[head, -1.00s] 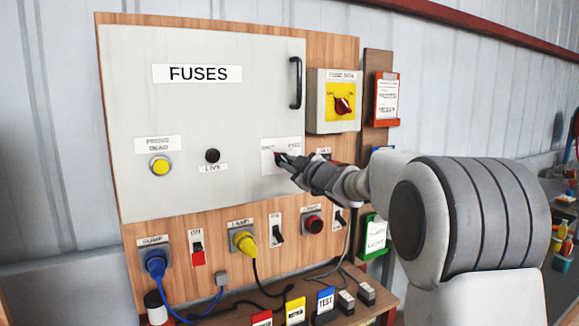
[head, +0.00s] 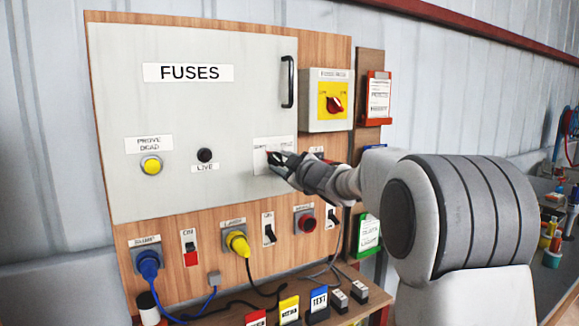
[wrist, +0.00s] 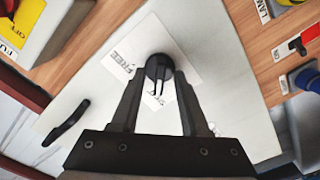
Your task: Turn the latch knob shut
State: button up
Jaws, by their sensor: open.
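The latch knob (wrist: 158,66) is a round dark knob on a white label plate in the wrist view, with a pale marking line. The plate (wrist: 190,55) reads "FREE" on one side; other lettering is partly covered. My gripper (wrist: 161,80) is open, its two fingers reaching to either side of the knob; I cannot tell whether they touch it. In the head view my gripper (head: 277,162) is at the plate (head: 262,146) on the lower right of the grey FUSES door (head: 200,110), and mostly hides the knob. The door looks flat against the board.
A black door handle (head: 288,82) is above my gripper. Below are a yellow plug (head: 237,243), a blue plug (head: 149,264) and several switches. Tagged blocks and cables lie on the shelf.

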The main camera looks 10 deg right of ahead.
jog(key=v, duration=1.7)
jog(key=shift+s, duration=0.15)
jog(key=s+d+m+g+h+p, duration=0.1)
jog(key=s+d+m+h+p, duration=0.2)
jog(key=m+h, duration=0.35)
jog(key=s+a+f+m+g+p, duration=0.1)
jog(key=s+a+f+m+g, duration=0.1)
jog(key=s, duration=0.7)
jog(key=s+a+f+m+g+p, duration=0.1)
jog(key=s+a+f+m+g, duration=0.1)
jog(key=s+f+g, duration=0.3)
jog(key=s+a+f+m+g+p, duration=0.1)
jog(key=s+a+f+m+g, duration=0.1)
jog(key=s, duration=1)
notch_tip(320, 180, down, 2)
jog(key=shift+s+a+f+g+y+p, duration=0.15)
jog(key=shift+s+a+g+y+p, duration=0.25)
jog(key=shift+a+g, duration=0.55)
jog(key=shift+a, duration=0.15)
